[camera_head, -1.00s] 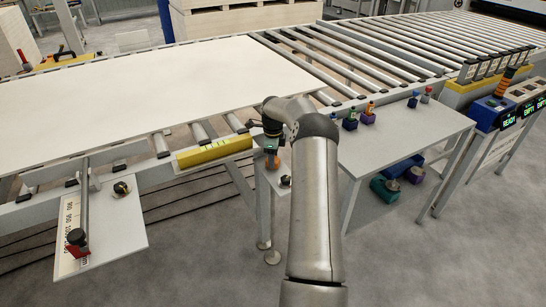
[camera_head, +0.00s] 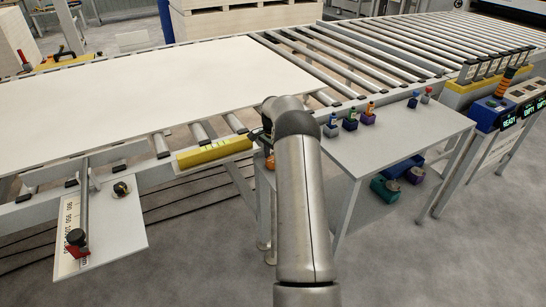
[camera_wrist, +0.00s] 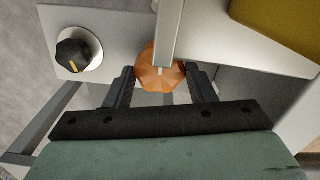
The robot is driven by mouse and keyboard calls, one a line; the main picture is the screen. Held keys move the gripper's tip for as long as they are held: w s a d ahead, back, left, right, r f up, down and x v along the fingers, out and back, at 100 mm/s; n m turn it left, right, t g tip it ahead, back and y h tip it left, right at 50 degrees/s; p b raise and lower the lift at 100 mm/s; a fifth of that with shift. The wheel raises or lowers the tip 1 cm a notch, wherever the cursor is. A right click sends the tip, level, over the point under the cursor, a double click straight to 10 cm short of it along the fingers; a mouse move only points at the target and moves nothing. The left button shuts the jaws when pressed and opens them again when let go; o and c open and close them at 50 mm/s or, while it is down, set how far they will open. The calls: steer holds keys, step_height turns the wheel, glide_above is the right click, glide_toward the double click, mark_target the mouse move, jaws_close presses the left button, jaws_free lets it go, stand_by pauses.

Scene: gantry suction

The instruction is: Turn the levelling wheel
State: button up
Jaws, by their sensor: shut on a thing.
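The levelling wheel is an orange faceted knob (camera_wrist: 160,76) in the wrist view, partly covered by a grey bar above it. My gripper (camera_wrist: 162,86) has one dark finger on each side of the wheel and is shut on it. In the head view only a small orange part of the wheel (camera_head: 270,162) shows, beside the yellow level block. My arm hides most of the gripper and wheel there.
A black knob with a yellow mark (camera_wrist: 76,52) sits on the plate left of the wheel. A yellow level (camera_head: 214,152) lies on the conveyor edge to the left. A grey side table (camera_head: 400,140) with several small coloured items stands to the right. A large white board (camera_head: 150,90) lies on the rollers.

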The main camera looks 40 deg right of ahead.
steer(key=shift+n, duration=1.1)
steer(key=o, duration=1)
step_height(320, 180, up, 18)
steer(key=shift+f+p, duration=0.25)
steer(key=shift+p, duration=0.2)
